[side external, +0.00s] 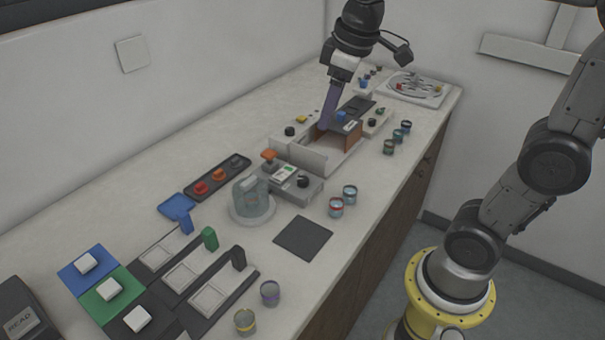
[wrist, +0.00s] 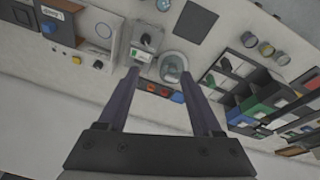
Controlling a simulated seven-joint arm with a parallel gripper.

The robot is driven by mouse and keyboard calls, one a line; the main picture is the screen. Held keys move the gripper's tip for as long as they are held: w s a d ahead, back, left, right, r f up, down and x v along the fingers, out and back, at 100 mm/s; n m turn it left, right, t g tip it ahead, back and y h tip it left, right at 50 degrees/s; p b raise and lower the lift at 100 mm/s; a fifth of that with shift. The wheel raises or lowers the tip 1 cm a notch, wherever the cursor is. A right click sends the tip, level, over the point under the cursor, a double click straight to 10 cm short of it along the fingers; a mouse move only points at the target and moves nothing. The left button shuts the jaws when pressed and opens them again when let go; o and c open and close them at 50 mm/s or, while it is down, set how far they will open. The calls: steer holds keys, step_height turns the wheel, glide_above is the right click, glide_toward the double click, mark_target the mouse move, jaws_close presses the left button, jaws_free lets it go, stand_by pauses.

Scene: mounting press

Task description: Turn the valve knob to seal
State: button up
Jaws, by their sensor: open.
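Which knob is the valve knob is not labelled legibly. The clear glass dome (side external: 250,199) stands on a round base, just left of the box. My gripper (side external: 326,122) is above the bench near the brown-sided open unit; its purple fingers are apart and empty in the wrist view (wrist: 160,73).
The brown-sided unit (side external: 323,137) stands behind the control box. A black strip (side external: 217,178) with red and orange buttons lies left of the dome. Small jars (side external: 336,207) stand along the front edge. A dark mat (side external: 303,238) lies in front of the dome.

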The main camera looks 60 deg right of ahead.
steer(key=w+d+f+g, duration=0.25)
steer(key=w+f, duration=0.25)
steer(key=w, duration=0.3)
glide_toward(302, 179)
steer(key=shift+m+g, duration=0.3)
steer(key=shift+g, duration=0.05)
steer(key=f, duration=0.8)
steer(key=shift+w+d+f, duration=0.2)
steer(key=shift+w+f, duration=0.05)
steer(key=shift+w, duration=0.05)
steer(key=shift+c, duration=0.2)
jaws_close()
